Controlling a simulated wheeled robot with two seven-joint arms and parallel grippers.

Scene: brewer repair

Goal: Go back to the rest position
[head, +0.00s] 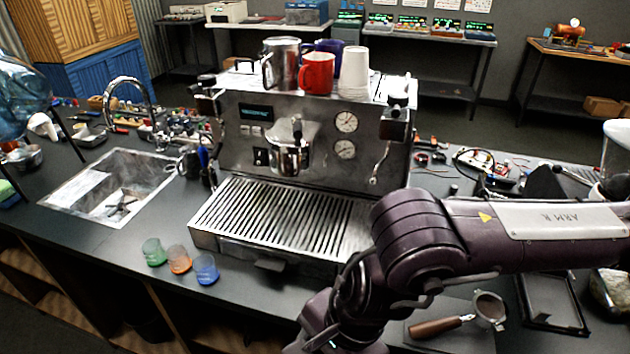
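My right arm (430,245) comes in from the right edge and bends down in front of the espresso machine's right front corner. Its gripper is out of the picture below the bottom edge. My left arm and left gripper are not in view. The espresso machine (235,140) stands on the dark counter (110,245). A portafilter (455,324) with a wooden handle lies on the counter at the lower right, apart from the visible part of my arm.
A red mug (317,73), a metal pitcher (281,64) and white cups (354,70) stand on the machine. Three small coloured glasses (179,259) stand near the counter's front edge. A sink (110,185) is at left. Tools and cables clutter the right side.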

